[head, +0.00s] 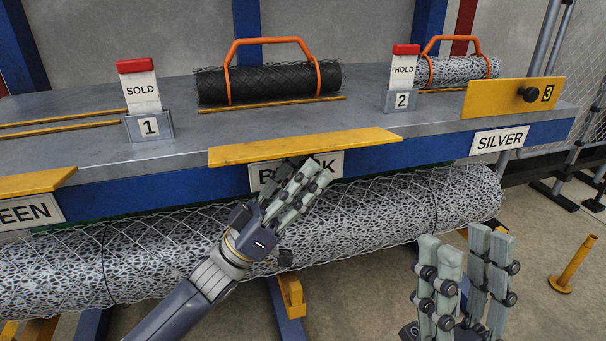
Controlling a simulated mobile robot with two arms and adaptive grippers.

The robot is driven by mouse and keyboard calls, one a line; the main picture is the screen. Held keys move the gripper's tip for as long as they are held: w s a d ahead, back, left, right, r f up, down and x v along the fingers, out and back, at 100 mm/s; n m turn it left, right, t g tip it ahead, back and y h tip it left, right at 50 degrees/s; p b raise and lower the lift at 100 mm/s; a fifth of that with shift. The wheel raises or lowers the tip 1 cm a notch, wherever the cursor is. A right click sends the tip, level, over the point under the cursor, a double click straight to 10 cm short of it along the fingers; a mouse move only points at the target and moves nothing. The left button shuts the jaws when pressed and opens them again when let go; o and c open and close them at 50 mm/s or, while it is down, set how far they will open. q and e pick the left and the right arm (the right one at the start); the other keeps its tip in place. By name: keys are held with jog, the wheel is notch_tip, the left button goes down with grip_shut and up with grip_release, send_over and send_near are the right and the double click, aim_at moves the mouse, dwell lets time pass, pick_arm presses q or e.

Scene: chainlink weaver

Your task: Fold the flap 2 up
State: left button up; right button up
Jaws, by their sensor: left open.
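Flap 2 (305,147) is a yellow plate lying roughly flat at the front edge of the grey table, in front of the black roll (270,82). My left gripper (312,172) is open just below the flap, its fingers pointing up and right. It covers part of the "BLACK" sign (264,175). I cannot tell whether its fingertips touch the flap's underside. My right gripper (464,246) is at the lower right, away from the flap, with its fingers upward, apart and empty.
Flap 3 (490,98) stands upright with a black knob. Another yellow flap (32,184) lies flat at the left. Tag holders 1 (150,128) and 2 (401,99) stand on the table. A large mesh roll (380,220) lies below the front edge. A yellow post (573,264) stands at the right.

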pick_arm(q)
grip_shut()
